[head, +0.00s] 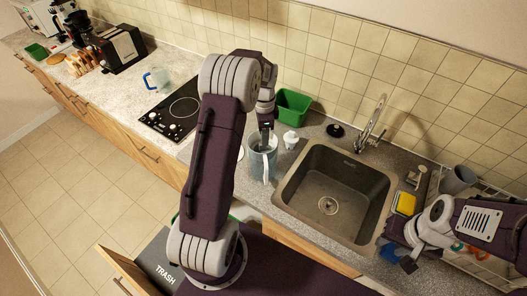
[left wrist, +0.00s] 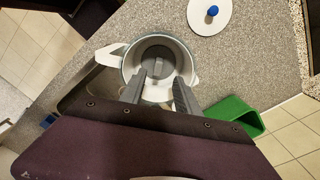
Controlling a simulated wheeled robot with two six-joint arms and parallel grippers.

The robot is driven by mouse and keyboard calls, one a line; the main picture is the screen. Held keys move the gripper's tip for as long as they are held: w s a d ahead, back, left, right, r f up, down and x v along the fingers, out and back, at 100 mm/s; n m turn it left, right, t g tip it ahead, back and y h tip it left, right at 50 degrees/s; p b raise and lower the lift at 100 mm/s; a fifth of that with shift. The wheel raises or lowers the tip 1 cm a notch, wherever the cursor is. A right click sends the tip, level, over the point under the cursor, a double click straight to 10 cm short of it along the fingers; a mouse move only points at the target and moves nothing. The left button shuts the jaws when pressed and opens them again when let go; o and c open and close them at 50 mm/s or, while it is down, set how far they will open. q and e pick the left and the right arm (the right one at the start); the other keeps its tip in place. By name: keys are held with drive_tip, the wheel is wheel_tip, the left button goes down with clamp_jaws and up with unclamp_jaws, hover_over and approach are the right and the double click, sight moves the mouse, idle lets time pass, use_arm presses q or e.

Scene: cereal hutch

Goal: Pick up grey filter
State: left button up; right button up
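The grey filter (left wrist: 157,54) shows as a dark grey round piece inside an open jug (left wrist: 186,68) with a white rim, in the left wrist view. The jug (head: 262,164) stands on the counter left of the sink in the head view, where its inside is hidden. My left gripper (left wrist: 160,78) is open, its two fingers apart and pointing down over the jug's opening. It also shows above the jug in the head view (head: 267,133). I cannot tell whether the fingers touch the filter. My right gripper (head: 397,250) is right of the sink, its fingers unclear.
A white lid with a blue knob (left wrist: 210,16) lies near the jug. A green container (head: 293,106) stands behind it. The sink (head: 330,202) and tap (head: 373,124) are to the right, with a yellow sponge (head: 405,203). A hob (head: 172,111) is to the left.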

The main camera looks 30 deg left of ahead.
sight(259, 148)
use_arm(q)
drive_tip(key=shift+w+f+p, duration=0.15)
drive_tip(key=shift+f+p, duration=0.15)
drive_tip(key=f+p, duration=0.1)
drive_tip(key=f, duration=0.1)
drive_tip(key=s+f+p, duration=0.1)
drive_tip(key=shift+s+a+f, duration=0.15)
drive_tip(key=shift+s+f, duration=0.05)
drive_tip(key=shift+f, duration=0.45)
drive_tip(key=shift+w+f, duration=0.1)
drive_tip(key=shift+w, duration=0.15)
drive_tip(key=c, duration=0.4)
clamp_jaws()
